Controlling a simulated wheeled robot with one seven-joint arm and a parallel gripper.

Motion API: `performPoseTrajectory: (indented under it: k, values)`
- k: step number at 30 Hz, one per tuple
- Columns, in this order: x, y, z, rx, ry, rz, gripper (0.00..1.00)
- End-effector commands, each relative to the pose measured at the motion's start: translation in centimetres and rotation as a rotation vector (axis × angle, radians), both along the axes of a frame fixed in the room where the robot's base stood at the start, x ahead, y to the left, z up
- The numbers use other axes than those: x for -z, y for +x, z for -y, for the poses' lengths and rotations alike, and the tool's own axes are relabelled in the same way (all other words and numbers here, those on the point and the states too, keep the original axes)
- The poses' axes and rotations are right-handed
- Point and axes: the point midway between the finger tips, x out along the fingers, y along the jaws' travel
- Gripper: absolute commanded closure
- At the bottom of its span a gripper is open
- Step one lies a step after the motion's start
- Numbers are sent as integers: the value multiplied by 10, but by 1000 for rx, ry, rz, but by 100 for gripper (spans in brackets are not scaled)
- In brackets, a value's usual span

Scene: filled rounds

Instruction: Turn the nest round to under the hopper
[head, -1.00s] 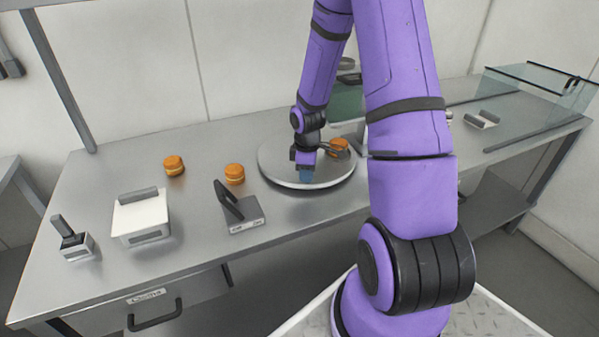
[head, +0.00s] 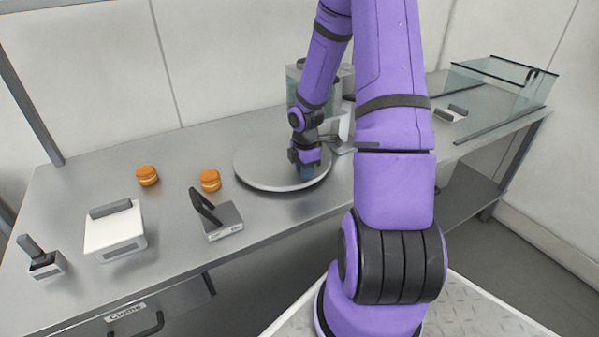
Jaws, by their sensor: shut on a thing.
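A round grey turntable (head: 255,178) lies on the steel bench, partly covered by my arm. A small blue piece (head: 305,175) stands at its front right. My gripper (head: 306,168) points down onto the turntable and is shut on this blue piece. No nest can be made out apart from it. A greenish see-through container (head: 294,88), perhaps the hopper, stands behind the turntable, largely hidden by my arm. No orange round shows on the visible part of the turntable.
Two orange rounds (head: 210,180) (head: 147,175) sit on the bench left of the turntable. A grey block with a black lever (head: 222,220), a white lidded box (head: 114,230) and a small switch box (head: 45,262) stand farther left. A glass cover (head: 500,80) is at the right.

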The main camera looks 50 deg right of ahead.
Motion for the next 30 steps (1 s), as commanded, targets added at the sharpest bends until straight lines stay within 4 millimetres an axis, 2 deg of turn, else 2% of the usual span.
performPoseTrajectory:
  k: [9,26,27,30]
  values:
    - [0,-2,10,-66,0,1,100]
    - [-1,-2,13,-80,-3,1,100]
    - [-1,-2,14,-80,-3,1,72]
    - [0,-2,13,-80,-2,0,53]
